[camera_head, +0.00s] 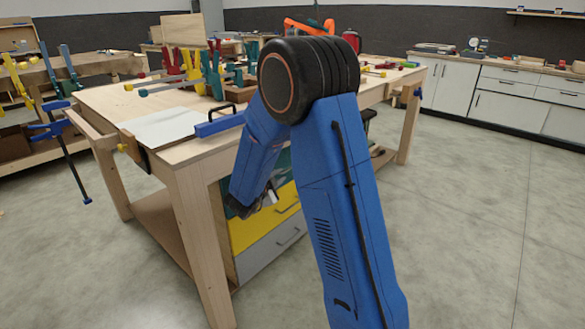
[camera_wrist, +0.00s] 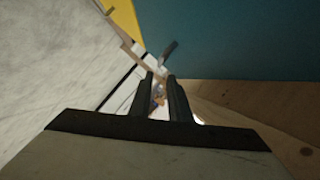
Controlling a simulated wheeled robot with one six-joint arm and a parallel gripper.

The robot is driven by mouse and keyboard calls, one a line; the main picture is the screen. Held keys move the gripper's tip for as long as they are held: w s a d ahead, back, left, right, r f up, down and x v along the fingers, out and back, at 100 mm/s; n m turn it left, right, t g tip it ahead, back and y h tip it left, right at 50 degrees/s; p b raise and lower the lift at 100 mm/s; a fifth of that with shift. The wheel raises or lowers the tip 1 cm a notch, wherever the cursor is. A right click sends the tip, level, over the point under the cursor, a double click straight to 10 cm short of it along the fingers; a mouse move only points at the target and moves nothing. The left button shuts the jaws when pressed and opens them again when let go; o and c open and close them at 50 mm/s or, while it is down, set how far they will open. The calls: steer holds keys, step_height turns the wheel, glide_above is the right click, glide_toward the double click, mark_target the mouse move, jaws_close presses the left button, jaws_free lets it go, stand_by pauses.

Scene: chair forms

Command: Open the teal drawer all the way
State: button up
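The teal drawer (camera_head: 284,160) is the upper one in the bench, above a yellow drawer (camera_head: 250,226) and a grey drawer (camera_head: 262,254). My arm hides most of it in the head view, so I cannot tell there how far out it is. In the wrist view the teal front (camera_wrist: 250,45) fills the upper right. A dark bar, likely its handle (camera_wrist: 169,48), shows just beyond my fingertips. My gripper (camera_wrist: 162,78) has its two dark fingers a little apart, with a narrow gap between them. I cannot tell whether they touch the bar.
The wooden workbench (camera_head: 110,97) carries clamps and a white sheet (camera_head: 166,126). A bench leg (camera_head: 198,235) stands left of the drawers. Pale wood (camera_wrist: 285,125) lies below the teal front in the wrist view. The concrete floor (camera_head: 470,220) at right is clear.

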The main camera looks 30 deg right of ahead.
mark_target(290, 168)
steer(key=x, duration=1.3)
jaws_close()
